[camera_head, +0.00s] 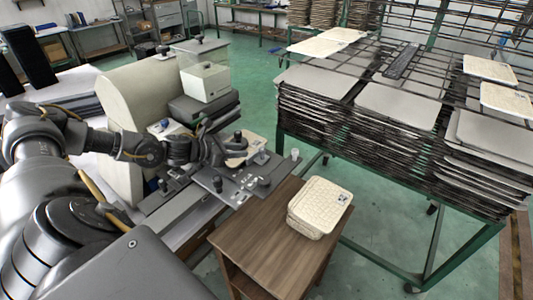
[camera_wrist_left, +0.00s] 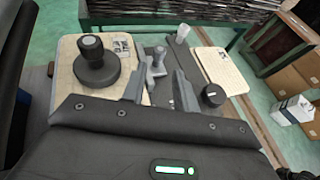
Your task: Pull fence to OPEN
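The bench machine has a grey metal plate (camera_head: 232,189) with black knobs. A small grey upright handle (camera_wrist_left: 157,62) stands on it in the left wrist view, probably the fence's handle; the words on the fence cannot be read. My left gripper (camera_head: 217,158) is over the plate. In the left wrist view its two fingers (camera_wrist_left: 159,78) are apart, with the handle beyond and between them; I cannot tell whether they touch it. A black round knob (camera_wrist_left: 93,60) is on the left and a smaller knob (camera_wrist_left: 213,95) on the right. My right gripper is not in view.
A wooden side table (camera_head: 262,250) with a cream stack of panels (camera_head: 320,207) stands close to the right of the machine. A green rack of stacked trays (camera_head: 345,150) is behind it. A clear box (camera_head: 205,80) stands behind my left gripper.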

